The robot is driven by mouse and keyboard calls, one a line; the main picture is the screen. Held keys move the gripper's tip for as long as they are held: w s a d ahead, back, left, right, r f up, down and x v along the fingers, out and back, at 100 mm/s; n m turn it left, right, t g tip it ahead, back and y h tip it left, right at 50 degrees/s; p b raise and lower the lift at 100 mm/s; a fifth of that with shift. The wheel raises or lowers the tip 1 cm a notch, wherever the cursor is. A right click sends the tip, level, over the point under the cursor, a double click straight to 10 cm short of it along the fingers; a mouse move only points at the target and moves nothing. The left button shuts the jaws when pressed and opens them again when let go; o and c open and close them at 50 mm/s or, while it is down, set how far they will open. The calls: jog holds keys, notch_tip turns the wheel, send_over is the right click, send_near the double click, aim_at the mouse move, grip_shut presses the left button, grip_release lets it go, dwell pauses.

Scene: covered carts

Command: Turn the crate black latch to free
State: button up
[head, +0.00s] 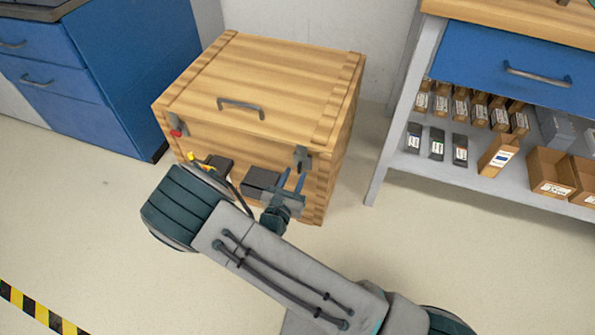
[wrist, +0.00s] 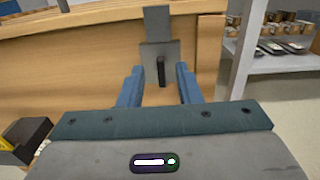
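The wooden crate (head: 255,82) stands on the floor with its lid down. The black latch (head: 302,157) is at the right of its front, just below the lid edge. In the wrist view it shows as a grey plate with a small black lever (wrist: 161,72) pointing up and down. A second latch with a red part (head: 177,130) is at the front left. My gripper (head: 291,178) is open in front of the black latch, a finger to each side of the lever in the wrist view. I cannot tell whether the fingers touch it.
A grey handle (head: 241,107) is on the lid. Dark boxes (head: 261,182) and a yellow piece (head: 202,163) show before the crate's front, partly behind my arm. A blue cabinet (head: 130,60) stands left. A shelf unit (head: 378,185) with small boxes stands right. Floor at front left is clear.

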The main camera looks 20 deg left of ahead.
aim_at(298, 167)
jog(key=shift+w+d+b, duration=0.15)
jog(key=shift+w+b, duration=0.2)
jog(key=shift+w, duration=1.45)
grip_shut()
